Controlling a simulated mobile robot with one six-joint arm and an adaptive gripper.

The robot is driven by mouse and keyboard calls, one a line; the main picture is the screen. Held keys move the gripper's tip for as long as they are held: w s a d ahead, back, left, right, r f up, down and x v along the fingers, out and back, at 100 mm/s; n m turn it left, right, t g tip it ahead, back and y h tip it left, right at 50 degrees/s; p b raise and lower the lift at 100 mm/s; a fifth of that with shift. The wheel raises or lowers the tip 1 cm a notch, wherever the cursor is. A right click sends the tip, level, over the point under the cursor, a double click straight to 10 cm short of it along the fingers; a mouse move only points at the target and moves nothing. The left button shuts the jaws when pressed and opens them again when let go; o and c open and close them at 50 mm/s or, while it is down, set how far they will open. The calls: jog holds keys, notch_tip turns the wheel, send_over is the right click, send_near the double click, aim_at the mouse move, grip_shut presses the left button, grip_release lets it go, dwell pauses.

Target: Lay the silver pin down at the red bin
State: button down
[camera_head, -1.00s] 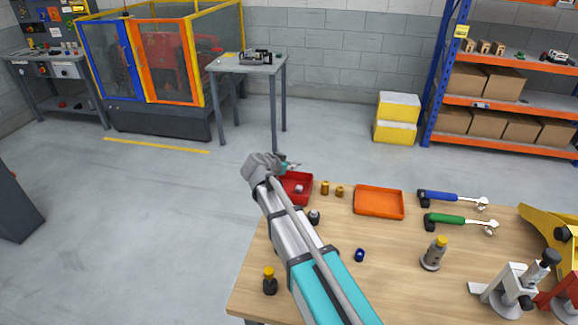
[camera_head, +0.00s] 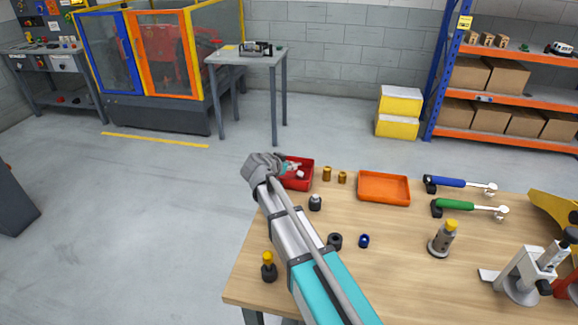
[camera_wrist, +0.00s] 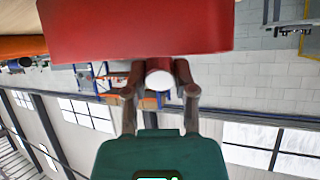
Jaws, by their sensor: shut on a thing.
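The red bin (camera_head: 297,187) stands at the far left corner of the wooden table. My gripper (camera_head: 292,168) is at the bin, overlapping its upper left part in the head view. In the wrist view my gripper (camera_wrist: 159,74) is shut on the silver pin (camera_wrist: 159,78), whose pale round end shows between the fingertips. The red bin's wall (camera_wrist: 135,30) fills the top of the wrist view, just beyond the fingertips. The rest of the pin is hidden, and I cannot tell whether it touches the bin.
Two brass parts (camera_head: 334,175) stand just right of the bin, then an orange tray (camera_head: 384,188). A dark fitting (camera_head: 315,202) with a pale top stands in front of the bin. Blue-handled (camera_head: 450,182) and green-handled (camera_head: 474,207) tools lie farther right.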

jog(key=shift+f+b, duration=0.65)
jog(key=shift+f, duration=0.25)
jog(key=shift+c, duration=1.8)
grip_release()
jog(key=shift+r, duration=0.15)
notch_tip(320, 180, up, 9)
jog(key=p, duration=0.9)
jog(key=shift+s+f, duration=0.15)
jog(key=shift+f, duration=0.05)
